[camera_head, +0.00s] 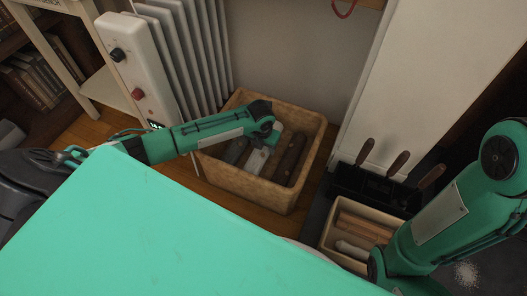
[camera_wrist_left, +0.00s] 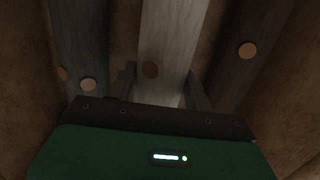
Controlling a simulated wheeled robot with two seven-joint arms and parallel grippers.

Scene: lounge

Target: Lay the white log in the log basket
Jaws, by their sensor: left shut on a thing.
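The log basket (camera_head: 247,187), a tan woven rectangular box, stands on the floor in the middle of the head view. The white log (camera_head: 257,161) is inside it, between a grey log (camera_head: 236,150) on the left and dark brown logs (camera_head: 289,158) on the right. My left gripper reaches down into the basket. In the left wrist view its fingers (camera_wrist_left: 160,88) are on both sides of the white log (camera_wrist_left: 166,35), shut on it. Whether the log touches the basket floor cannot be told. My right arm is at the right; its gripper is not visible.
A white radiator (camera_head: 172,45) stands behind the basket at left, with a white control box (camera_head: 131,70). A pale crate (camera_head: 327,240) of light wood pieces is at lower right, by a dark rack (camera_head: 362,184) with wooden handles. A white panel (camera_head: 420,75) rises behind.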

